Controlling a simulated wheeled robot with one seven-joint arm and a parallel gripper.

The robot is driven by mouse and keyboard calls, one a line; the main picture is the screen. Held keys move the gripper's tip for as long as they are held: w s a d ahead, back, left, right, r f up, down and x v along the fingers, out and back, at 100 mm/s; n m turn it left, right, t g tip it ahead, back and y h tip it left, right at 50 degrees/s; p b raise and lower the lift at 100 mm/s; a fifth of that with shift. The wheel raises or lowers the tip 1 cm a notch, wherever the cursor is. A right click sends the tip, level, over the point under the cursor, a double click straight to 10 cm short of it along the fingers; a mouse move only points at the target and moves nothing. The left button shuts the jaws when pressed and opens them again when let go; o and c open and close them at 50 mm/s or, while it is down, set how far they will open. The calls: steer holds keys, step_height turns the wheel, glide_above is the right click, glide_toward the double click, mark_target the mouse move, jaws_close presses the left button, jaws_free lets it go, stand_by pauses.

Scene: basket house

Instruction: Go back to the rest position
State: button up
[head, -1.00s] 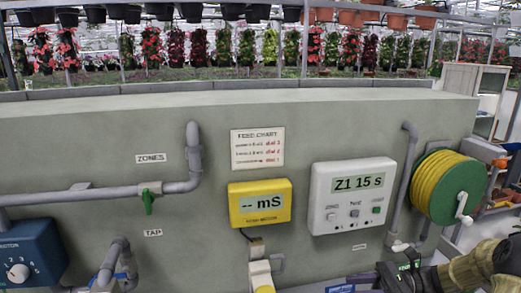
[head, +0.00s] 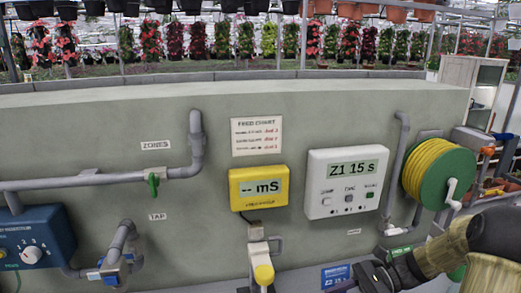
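My arm comes in at the lower right of the head view, with olive-brown sleeved links and a dark joint. My gripper (head: 372,277) is the dark end at the bottom edge, in front of the lower wall and below the white controller. Its fingers are dark and partly cut off by the frame, so I cannot tell whether they are open or shut. I see no held object.
On the grey-green wall are a blue dial box (head: 38,238), a yellow meter (head: 259,190), a white controller (head: 344,182) reading "Z1 15 s" and a green-yellow hose reel (head: 438,172). Grey pipes (head: 196,140) stick out. A blue label (head: 335,276) is near my gripper.

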steer(key=s+a+f+n+t+h, duration=0.1)
steer(key=s+n+t+h, duration=0.1)
steer(key=s+n+h, duration=0.2)
steer(key=s+a+f+n+t+h, duration=0.1)
steer(key=s+n+h, duration=0.3)
steer(key=n+h, duration=0.6)
steer(key=shift+a+f+n+t, duration=0.3)
steer(key=shift+a+n+t, duration=0.5)
steer(key=shift+n, duration=0.1)
